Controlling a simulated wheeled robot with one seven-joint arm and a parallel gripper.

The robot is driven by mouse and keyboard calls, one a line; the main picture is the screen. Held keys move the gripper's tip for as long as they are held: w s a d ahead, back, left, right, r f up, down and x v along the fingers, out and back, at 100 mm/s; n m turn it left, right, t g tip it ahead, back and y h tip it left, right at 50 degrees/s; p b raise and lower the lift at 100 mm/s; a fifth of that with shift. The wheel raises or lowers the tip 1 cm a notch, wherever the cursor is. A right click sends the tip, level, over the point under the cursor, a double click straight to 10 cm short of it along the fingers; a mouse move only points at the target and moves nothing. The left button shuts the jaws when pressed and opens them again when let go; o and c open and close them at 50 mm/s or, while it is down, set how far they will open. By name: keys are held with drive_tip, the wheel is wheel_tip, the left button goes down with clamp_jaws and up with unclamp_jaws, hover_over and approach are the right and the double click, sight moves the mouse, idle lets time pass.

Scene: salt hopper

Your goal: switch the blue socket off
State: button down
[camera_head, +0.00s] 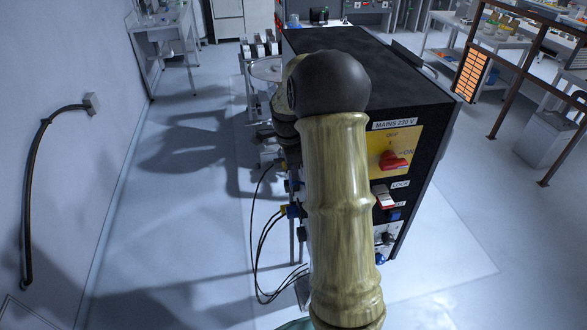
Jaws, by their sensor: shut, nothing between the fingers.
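A black cabinet (430,120) stands in front of me, labelled MAINS 230 V. Its front has a yellow panel with a red rotary switch (396,161) that points toward ON. Below it is a red and white switch (384,197) by a LOCK label. Blue parts (293,186) with black cables show at the left of my arm. A small blue part (395,215) and a blue knob-like part (380,259) show at its right. I cannot tell which is the blue socket. My arm hides the middle of the front.
Black cables (262,245) hang in loops left of my arm. A wall with a dark hose (33,190) is at the left. Open floor (170,230) lies between the wall and cabinet. A brown metal frame (520,85) stands at the right.

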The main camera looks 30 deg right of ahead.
drive_tip(key=shift+w+a+f+h+b, duration=0.1)
drive_tip(key=shift+a+f+h+b, duration=0.2)
drive_tip(key=shift+h+b, duration=0.25)
drive_tip(key=a+f+g+h+b, duration=0.1)
drive_tip(key=h+b, duration=0.1)
drive_tip(key=b, duration=0.1)
drive_tip(key=f+g+h+b, duration=0.1)
drive_tip(key=f+h+b, duration=0.1)
drive_tip(key=h+b, duration=0.1)
drive_tip(key=a+f+h+b, duration=0.1)
drive_tip(key=h+b, duration=0.2)
drive_tip(key=b, duration=0.2)
drive_tip(key=shift+w+a+f+g, duration=0.15)
drive_tip(key=shift+w+a+g, duration=0.15)
drive_tip(key=shift+w+g, duration=0.1)
drive_tip(key=shift+a+r, duration=0.1)
drive_tip(key=shift+r, duration=0.65)
drive_tip(key=shift+p, duration=0.3)
